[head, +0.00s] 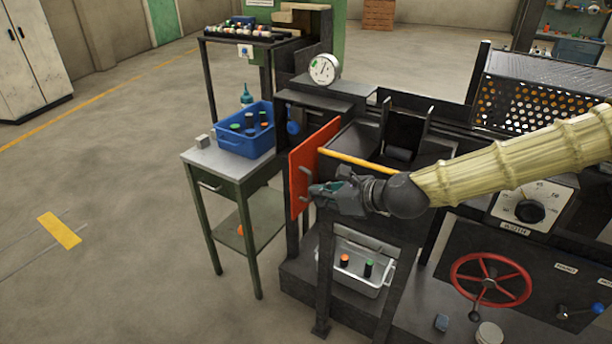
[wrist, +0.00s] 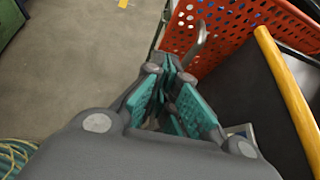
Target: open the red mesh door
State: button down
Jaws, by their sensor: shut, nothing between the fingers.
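The red mesh door (head: 312,165) stands on the front of the dark machine, left of the yellow bar. In the wrist view the red mesh (wrist: 225,35) fills the upper right, with round holes through it. A grey metal handle (wrist: 201,38) sticks out from its left side. My gripper (head: 316,192) is at the door's lower right in the head view, close to the handle. In the wrist view my gripper's teal-padded fingers (wrist: 168,85) are together and empty, just below the handle. I cannot tell whether they touch it.
A yellow bar (head: 357,160) runs beside the door. A green side table (head: 232,168) with a blue crate (head: 247,145) stands to the left. A grey bin (head: 361,273) sits below, and a red handwheel (head: 490,280) is at right. The floor at left is clear.

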jog(key=s+d+r+g+h+p, duration=0.1)
jog(key=s+d+r+g+p, duration=0.15)
jog(key=d+r+p, duration=0.35)
jog(key=p, duration=0.4)
send_near(293, 198)
jog(key=x, duration=0.4)
jog(key=shift+w+a+f+n, duration=0.15)
jog(key=shift+w+f+n, duration=0.05)
jog(key=shift+w+n, duration=0.1)
jog(key=shift+a, duration=0.1)
dwell(0.4)
